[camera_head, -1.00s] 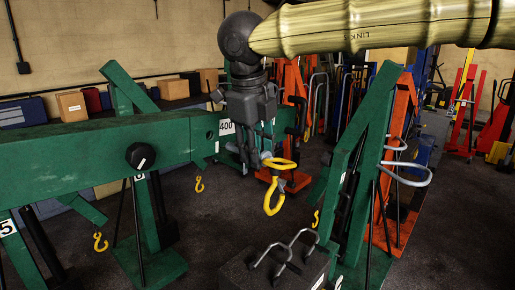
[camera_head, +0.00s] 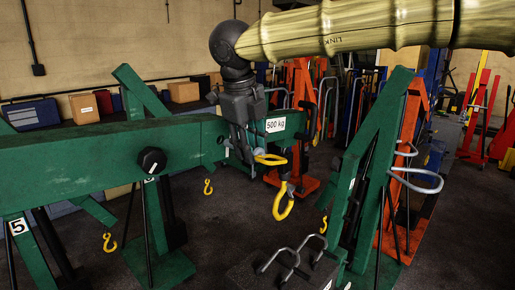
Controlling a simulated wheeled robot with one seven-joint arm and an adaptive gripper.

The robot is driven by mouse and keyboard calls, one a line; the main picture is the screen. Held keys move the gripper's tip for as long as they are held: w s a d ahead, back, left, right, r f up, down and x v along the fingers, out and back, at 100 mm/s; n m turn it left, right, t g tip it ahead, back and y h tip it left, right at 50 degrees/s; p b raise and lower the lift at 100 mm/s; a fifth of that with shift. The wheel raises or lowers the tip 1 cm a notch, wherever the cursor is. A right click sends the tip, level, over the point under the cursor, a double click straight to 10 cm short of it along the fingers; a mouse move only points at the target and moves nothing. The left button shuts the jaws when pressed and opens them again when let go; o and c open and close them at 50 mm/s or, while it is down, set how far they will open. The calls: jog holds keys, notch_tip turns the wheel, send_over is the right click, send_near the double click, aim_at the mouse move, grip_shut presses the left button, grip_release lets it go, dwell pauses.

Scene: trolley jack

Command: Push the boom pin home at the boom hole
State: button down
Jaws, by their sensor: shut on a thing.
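The green boom (camera_head: 95,162) runs across the left and middle of the view, with a white "500 kg" label (camera_head: 275,125) near its right end. My gripper (camera_head: 243,153) points down in front of the boom, just left of that label. It is shut on the boom pin, which is dark and mostly hidden between the fingers. The boom hole (camera_head: 221,140) seems to show as a dark spot just left of my fingers. How deep the pin sits, or whether it touches the hole, I cannot tell.
A yellow hook (camera_head: 283,202) hangs from the boom's end, close right of my fingers. A black knob (camera_head: 151,160) sticks out of the boom further left. Green uprights (camera_head: 375,165) and an orange frame (camera_head: 398,160) stand at the right.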

aim_at(227, 140)
jog(key=shift+w+a, duration=0.3)
jog(key=shift+w+a, duration=2.7)
jog(key=shift+a, duration=0.05)
dwell(3.0)
jog(key=c, duration=1.1)
grip_release()
jog(key=shift+o, duration=0.2)
jog(key=v, duration=1.2)
jog(key=shift+d, duration=0.1)
jog(key=shift+c, duration=0.3)
